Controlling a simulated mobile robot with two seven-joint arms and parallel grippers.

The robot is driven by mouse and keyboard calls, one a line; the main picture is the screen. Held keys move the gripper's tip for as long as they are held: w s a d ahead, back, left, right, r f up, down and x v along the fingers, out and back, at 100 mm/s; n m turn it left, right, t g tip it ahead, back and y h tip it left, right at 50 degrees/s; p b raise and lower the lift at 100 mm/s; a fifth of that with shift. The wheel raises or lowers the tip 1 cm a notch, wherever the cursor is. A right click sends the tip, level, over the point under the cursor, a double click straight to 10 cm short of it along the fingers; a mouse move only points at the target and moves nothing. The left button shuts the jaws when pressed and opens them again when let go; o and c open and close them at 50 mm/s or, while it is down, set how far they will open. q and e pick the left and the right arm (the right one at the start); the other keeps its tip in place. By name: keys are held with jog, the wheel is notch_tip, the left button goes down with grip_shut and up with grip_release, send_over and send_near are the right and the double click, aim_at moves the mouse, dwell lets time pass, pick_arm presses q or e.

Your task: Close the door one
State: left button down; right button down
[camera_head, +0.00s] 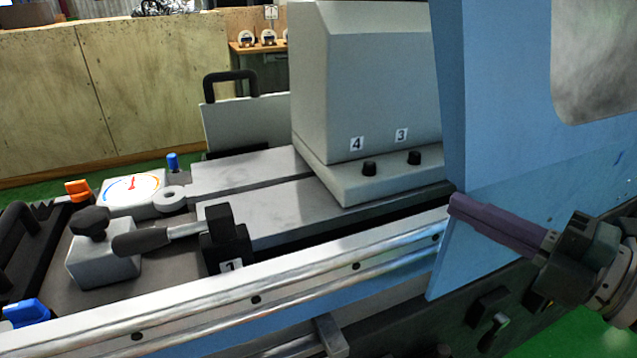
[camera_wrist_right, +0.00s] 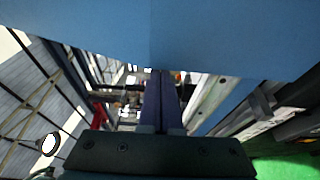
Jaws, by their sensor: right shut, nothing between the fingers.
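The blue door (camera_head: 500,130) with a window stands at the right in the head view, across the right end of the machine. It also fills the top of the right wrist view (camera_wrist_right: 220,35). My right gripper (camera_head: 456,205) is shut and empty. Its dark purple fingers lie at the door's left edge, in its lower part, and appear to touch it; the exact contact is hard to tell. In the right wrist view the shut fingers (camera_wrist_right: 160,100) point forward under the blue panel. My left gripper is out of view.
A metal rail (camera_head: 300,295) runs along the machine front. A grey housing (camera_head: 370,85) with knobs marked 3 and 4 stands left of the door. A dial (camera_head: 132,188) and a lever (camera_head: 150,240) sit at the left. Wooden panels (camera_head: 120,95) stand behind.

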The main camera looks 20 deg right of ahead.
aim_at(535, 178)
jog(key=d+b, duration=0.5)
jog(key=d, duration=0.8)
jog(key=shift+d+f+b, duration=0.1)
jog(key=shift+d+b, duration=0.3)
jog(key=shift+d, duration=0.4)
